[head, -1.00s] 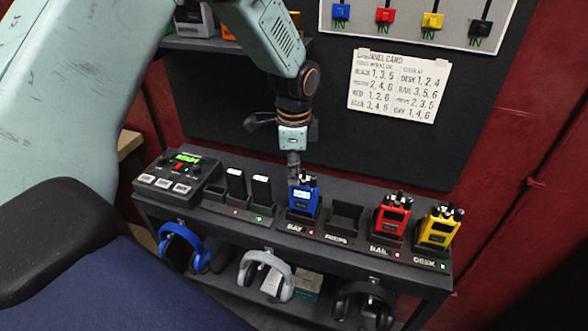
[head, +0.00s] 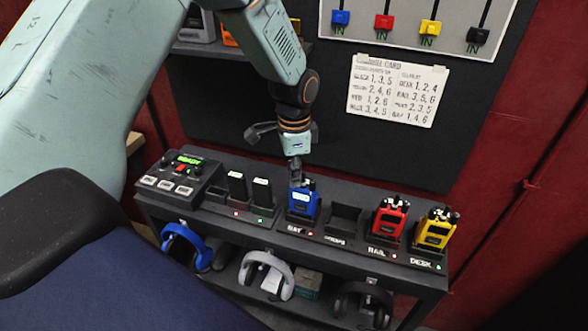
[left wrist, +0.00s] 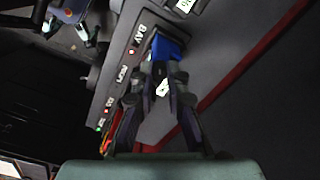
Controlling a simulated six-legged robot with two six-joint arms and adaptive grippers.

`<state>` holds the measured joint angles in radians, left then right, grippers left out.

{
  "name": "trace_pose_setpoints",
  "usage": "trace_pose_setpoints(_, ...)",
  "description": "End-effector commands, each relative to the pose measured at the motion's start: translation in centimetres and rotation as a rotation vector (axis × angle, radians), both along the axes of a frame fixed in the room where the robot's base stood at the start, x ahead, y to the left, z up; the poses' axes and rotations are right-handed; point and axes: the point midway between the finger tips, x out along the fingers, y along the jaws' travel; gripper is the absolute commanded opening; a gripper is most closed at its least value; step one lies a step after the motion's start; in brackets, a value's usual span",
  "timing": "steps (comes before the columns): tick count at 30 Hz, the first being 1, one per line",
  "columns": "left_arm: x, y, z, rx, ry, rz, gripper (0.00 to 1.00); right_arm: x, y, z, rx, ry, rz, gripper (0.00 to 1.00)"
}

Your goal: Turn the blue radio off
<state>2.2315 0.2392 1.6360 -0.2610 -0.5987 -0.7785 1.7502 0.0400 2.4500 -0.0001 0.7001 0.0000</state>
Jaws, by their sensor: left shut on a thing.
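The blue radio (head: 303,203) stands upright in the dock marked BAY on the shelf top, with a lit screen. It also shows in the left wrist view (left wrist: 168,47), beyond my fingers. My left gripper (head: 295,178) points down at the top of the blue radio. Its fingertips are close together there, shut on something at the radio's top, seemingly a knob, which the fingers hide. In the left wrist view the two fingers (left wrist: 161,70) converge beside the radio. My right gripper is not in view.
A red radio (head: 389,217) and a yellow radio (head: 436,232) stand in docks to the right, past an empty dock (head: 342,219). A black console (head: 180,178) and charger slots are to the left. Headphones (head: 267,272) hang below. A card (head: 393,90) is on the back panel.

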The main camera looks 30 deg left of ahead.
Motion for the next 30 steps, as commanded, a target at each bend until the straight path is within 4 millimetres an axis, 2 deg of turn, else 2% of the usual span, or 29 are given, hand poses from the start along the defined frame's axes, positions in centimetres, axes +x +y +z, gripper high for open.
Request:
trace_pose_setpoints(5, 0.0, 0.0, -0.2, 0.000, 0.000, -0.001, 0.00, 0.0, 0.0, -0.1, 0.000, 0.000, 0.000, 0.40)
trace_pose_setpoints(6, 0.0, 0.0, -0.2, 0.000, 0.000, -0.002, 0.15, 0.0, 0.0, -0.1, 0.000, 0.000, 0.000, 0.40)
trace_pose_setpoints(14, 0.0, 0.0, -0.1, 0.000, 0.000, -0.003, 0.37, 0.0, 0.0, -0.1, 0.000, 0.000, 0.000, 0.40)
trace_pose_setpoints(24, 0.1, 0.0, 0.1, 0.001, -0.002, -0.003, 0.38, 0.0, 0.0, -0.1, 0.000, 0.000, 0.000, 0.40)
trace_pose_setpoints(26, 0.1, 0.0, 0.6, 0.000, -0.004, -0.003, 0.38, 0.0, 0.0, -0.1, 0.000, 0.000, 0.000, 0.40)
trace_pose_setpoints(30, 0.2, 0.0, 2.7, 0.000, -0.006, -0.003, 0.38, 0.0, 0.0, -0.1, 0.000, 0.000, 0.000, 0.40)
